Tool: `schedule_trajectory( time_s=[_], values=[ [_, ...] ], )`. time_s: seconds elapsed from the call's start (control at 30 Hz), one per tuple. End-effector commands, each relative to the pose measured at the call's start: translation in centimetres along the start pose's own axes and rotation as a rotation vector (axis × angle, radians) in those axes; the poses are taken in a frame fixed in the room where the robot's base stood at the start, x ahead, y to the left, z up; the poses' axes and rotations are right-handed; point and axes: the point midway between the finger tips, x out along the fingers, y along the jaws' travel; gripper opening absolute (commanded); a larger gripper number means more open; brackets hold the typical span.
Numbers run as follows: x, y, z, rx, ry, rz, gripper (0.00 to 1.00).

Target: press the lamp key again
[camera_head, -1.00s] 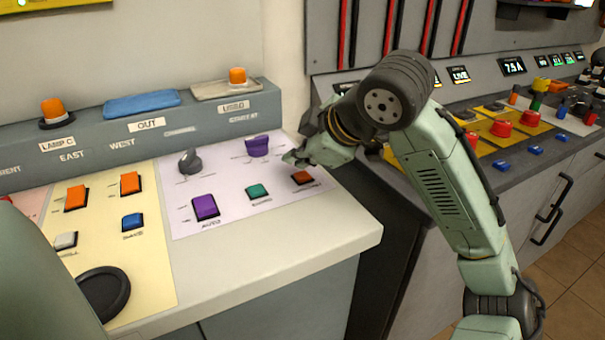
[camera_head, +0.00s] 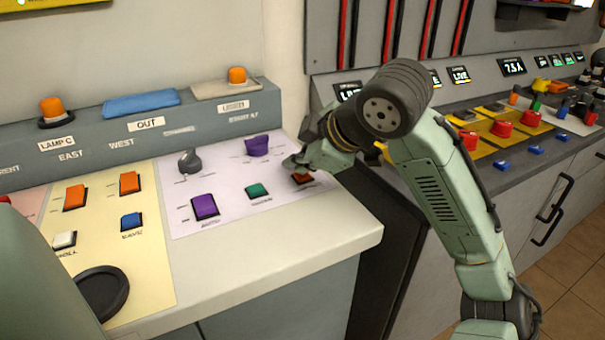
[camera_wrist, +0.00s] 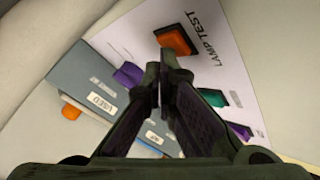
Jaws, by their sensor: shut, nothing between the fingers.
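The lamp key is an orange square key (camera_head: 303,178) at the right end of the lilac panel. In the wrist view it shows as an orange key (camera_wrist: 174,38) in a dark frame, beside the print LAMP TEST. My gripper (camera_head: 293,164) is shut and empty, just behind and above the key, partly covering its back edge. In the wrist view the closed fingertips (camera_wrist: 161,68) appear close to the key's edge. I cannot tell whether they touch it.
A green key (camera_head: 257,191), a purple key (camera_head: 205,206), a purple knob (camera_head: 257,146) and a grey knob (camera_head: 190,161) share the lilac panel. The light console edge (camera_head: 330,228) in front of the keys is clear. Another console with red buttons (camera_head: 502,132) stands right.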

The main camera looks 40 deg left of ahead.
Motion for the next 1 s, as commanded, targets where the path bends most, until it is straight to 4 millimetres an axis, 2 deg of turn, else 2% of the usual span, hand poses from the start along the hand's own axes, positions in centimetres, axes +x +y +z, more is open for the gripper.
schedule_trajectory(
  time_s=[0.63,1.0],
  values=[
    [0.3,-0.3,0.2,0.0,-0.001,-0.002,0.0],
    [-0.9,0.7,-0.7,0.0,0.0,-0.001,0.0]
  ],
)
